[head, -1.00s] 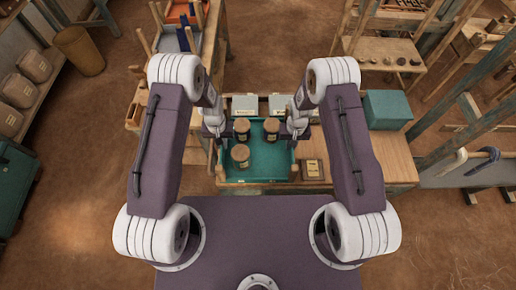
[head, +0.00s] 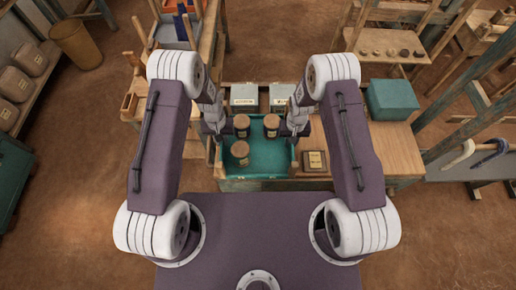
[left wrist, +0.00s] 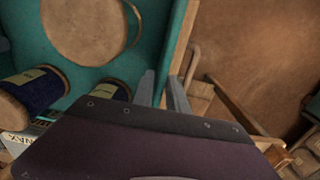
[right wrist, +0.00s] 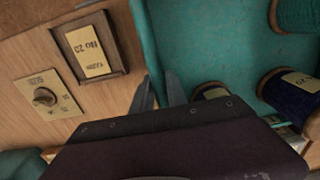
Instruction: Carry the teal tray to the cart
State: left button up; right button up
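The teal tray (head: 272,158) is at the front of the wooden bench, level as far as I can tell. In the left wrist view the fingers (left wrist: 163,92) straddle the tray wall. In the right wrist view the fingers (right wrist: 161,92) do the same. Both look shut on the walls; the contact is partly hidden. Whether the tray touches the bench is unclear. I cannot identify a cart.
The bench (head: 375,150) carries a teal box (head: 391,99) at right, a small framed card (head: 315,160) beside the tray and grey bins (head: 243,97) behind it. A wooden shelf (head: 390,48) stands back right. Open floor (head: 90,150) lies to the left.

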pick_arm(q)
jog(key=shift+o, duration=0.6)
jog(key=shift+r, duration=0.15)
pick_arm(e)
jog(key=shift+o, duration=0.6)
jog(key=shift+r, duration=0.15)
pick_arm(q)
jog(key=shift+r, duration=0.1)
pick_arm(e)
notch_tip(320, 180, up, 12)
jog(key=shift+r, duration=0.1)
pick_arm(q)
notch_tip(320, 180, up, 12)
